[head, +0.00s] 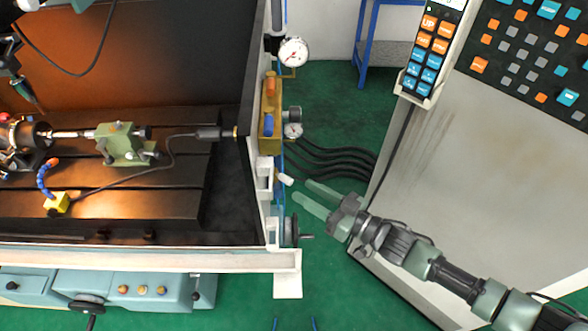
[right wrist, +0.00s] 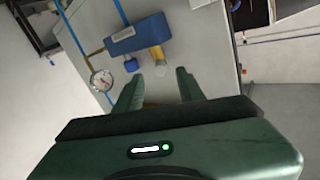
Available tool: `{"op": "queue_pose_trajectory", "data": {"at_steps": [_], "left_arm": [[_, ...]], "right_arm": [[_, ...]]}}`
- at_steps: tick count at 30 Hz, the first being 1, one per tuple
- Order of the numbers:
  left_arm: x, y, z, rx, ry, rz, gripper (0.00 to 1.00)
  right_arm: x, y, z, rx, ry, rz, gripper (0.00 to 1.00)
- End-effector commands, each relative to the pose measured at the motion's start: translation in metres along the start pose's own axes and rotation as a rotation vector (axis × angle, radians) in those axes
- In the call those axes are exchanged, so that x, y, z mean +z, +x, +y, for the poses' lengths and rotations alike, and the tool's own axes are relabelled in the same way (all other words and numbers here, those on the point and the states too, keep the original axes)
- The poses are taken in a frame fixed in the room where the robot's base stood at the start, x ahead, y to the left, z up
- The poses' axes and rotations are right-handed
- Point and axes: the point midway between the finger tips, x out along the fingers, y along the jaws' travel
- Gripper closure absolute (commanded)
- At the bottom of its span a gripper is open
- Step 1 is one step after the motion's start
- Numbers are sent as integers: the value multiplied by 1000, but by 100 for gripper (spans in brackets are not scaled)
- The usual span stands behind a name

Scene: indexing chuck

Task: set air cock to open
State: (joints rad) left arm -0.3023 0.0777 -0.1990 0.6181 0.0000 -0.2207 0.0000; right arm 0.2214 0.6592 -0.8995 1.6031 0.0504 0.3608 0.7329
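My right gripper (head: 307,192) is open and empty, and its fingers point left toward the outer side of the machine. In the right wrist view its two fingers (right wrist: 158,88) are apart, with no solid thing between them. Just beyond the fingertips is a blue valve body (right wrist: 135,36) with a short yellow piece (right wrist: 158,57) sticking out toward me. It looks like part of the air fittings; I cannot tell for sure which part is the cock or how it is turned. A small white cylindrical piece (head: 286,180) is close to the fingertips in the head view.
A brass-coloured block (head: 265,140) with hoses and gauges is on the machine's side. A round gauge (right wrist: 101,80) hangs left of the valve body. A handwheel (head: 291,231) is below my gripper. The control cabinet (head: 470,170) stands at right.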

Motion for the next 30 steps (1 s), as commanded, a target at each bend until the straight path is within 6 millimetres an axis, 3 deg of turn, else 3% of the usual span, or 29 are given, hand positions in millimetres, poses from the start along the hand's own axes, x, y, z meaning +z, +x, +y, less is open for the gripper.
{"op": "queue_pose_trajectory", "data": {"at_steps": [3,10,22,27,30], "left_arm": [[8,-8,2,3,1,-13,64],[3,-16,2,2,2,-7,64],[-10,-16,-1,-1,2,14,64],[-9,-16,-2,-2,2,11,64],[-7,-16,-3,-3,3,9,64]], "right_arm": [[-4,22,0,-2,-4,4,61],[-2,54,0,-1,-6,2,61],[0,63,0,-2,-8,1,61],[0,63,0,-2,-9,1,100],[-1,63,1,-2,-9,1,100]]}}
